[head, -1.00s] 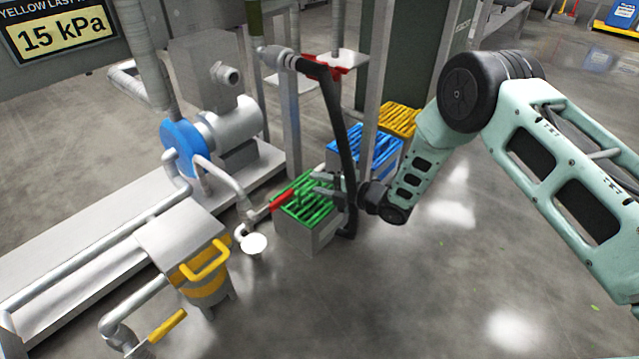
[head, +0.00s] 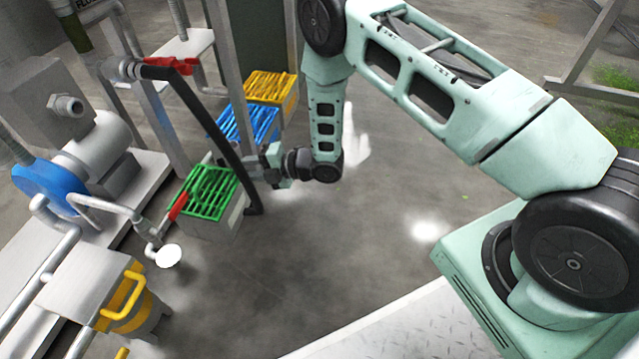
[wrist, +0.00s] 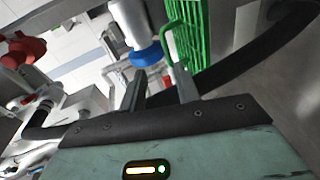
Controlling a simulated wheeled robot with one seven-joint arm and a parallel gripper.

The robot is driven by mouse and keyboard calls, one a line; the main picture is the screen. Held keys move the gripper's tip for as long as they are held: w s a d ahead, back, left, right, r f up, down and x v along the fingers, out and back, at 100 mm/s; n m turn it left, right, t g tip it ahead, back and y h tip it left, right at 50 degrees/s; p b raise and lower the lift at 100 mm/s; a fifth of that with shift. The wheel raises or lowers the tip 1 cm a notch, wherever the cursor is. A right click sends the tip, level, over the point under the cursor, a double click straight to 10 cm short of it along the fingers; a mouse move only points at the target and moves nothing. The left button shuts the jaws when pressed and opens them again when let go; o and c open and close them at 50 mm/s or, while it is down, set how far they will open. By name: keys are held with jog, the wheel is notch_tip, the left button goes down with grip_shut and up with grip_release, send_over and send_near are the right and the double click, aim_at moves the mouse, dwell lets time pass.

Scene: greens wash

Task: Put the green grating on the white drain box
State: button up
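The green grating (head: 207,188) lies flat on top of a pale box (head: 212,225) on the floor in the head view. It looks seated on that box, though the far edge is hard to see. My gripper (head: 254,170) is just right of the box, apart from the grating. In the wrist view my two fingers (wrist: 160,82) are spread with nothing between them. The green grating (wrist: 190,35) shows beyond the fingertips there, with a green loop at its left side.
A black hose (head: 210,125) runs down between my gripper and the grating. A red-handled valve (head: 178,205) stands at the grating's left edge. Blue (head: 250,122) and yellow (head: 270,86) gratings top boxes behind. The floor (head: 330,240) to the right is clear.

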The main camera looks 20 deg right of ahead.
notch_tip(320, 180, up, 9)
jog(key=a+m+h, duration=0.2)
jog(key=m+h, duration=0.2)
jog(key=m, duration=0.2)
jog(key=s+r+m+g+h, duration=0.25)
jog(key=s+r+m, duration=0.25)
jog(key=s+r, duration=0.25)
jog(key=s+d+r+m+g+h, duration=0.1)
jog(key=s+d+r+m+h, duration=0.1)
jog(key=s, duration=0.7)
jog(key=s+d+r+m+g+h, duration=0.1)
jog(key=s+d+r+m+g, duration=0.1)
jog(key=s, duration=0.7)
jog(key=s+d+r+m+g+h, duration=0.2)
jog(key=s+d+r+m, duration=0.2)
jog(key=s, duration=0.5)
jog(key=shift+d+r+m+h, duration=0.35)
jog(key=shift+r+m, duration=0.4)
jog(key=shift+m, duration=0.15)
jog(key=shift+r+g, duration=0.1)
jog(key=shift+g, duration=0.15)
